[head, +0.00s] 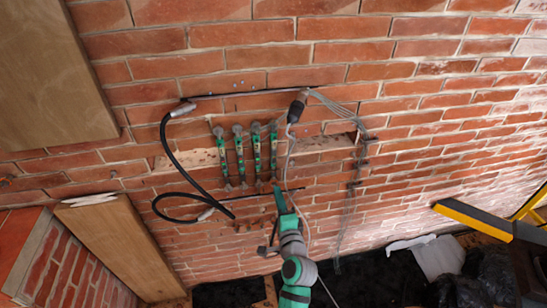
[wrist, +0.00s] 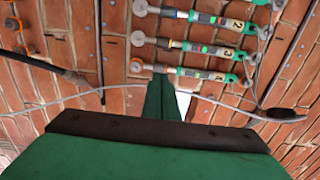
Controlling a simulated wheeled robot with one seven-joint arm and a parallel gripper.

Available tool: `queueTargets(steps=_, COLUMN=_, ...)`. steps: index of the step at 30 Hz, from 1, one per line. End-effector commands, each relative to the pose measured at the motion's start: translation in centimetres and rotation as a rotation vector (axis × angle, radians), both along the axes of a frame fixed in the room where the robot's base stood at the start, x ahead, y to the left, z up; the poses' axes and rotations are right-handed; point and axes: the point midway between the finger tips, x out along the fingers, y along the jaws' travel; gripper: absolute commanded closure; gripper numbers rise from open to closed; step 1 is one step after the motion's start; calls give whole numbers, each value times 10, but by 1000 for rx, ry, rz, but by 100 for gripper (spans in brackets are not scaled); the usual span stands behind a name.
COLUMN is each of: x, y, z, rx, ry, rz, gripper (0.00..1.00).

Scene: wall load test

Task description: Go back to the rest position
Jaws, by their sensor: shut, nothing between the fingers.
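My gripper (head: 279,200) is in front of the brick wall, just below the row of green load links (head: 239,155). In the wrist view its green fingers (wrist: 160,95) are together, with nothing between them. The links hang side by side on grey wall anchors; in the wrist view they lie across the upper right, and a link marked 3 (wrist: 208,50) is readable. The fingertips appear close to the lowest link there, but I cannot tell the gap. My arm comes up from the bottom of the head view.
A black cable (head: 175,155) loops at the left of the links. A thin grey cable (wrist: 60,100) crosses near my fingers. A dark connector (head: 296,108) and clear strands (head: 350,190) hang at the right. Wooden beams (head: 120,240) stand left; a yellow-edged object (head: 475,220) is lower right.

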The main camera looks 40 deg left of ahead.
Motion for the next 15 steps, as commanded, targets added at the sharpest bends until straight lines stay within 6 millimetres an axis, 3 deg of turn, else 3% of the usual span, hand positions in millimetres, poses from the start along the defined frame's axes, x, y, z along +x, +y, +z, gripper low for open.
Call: queueTargets(steps=15, x=-10, y=-12, z=1, rx=0, ry=-1, rz=0, gripper=100)
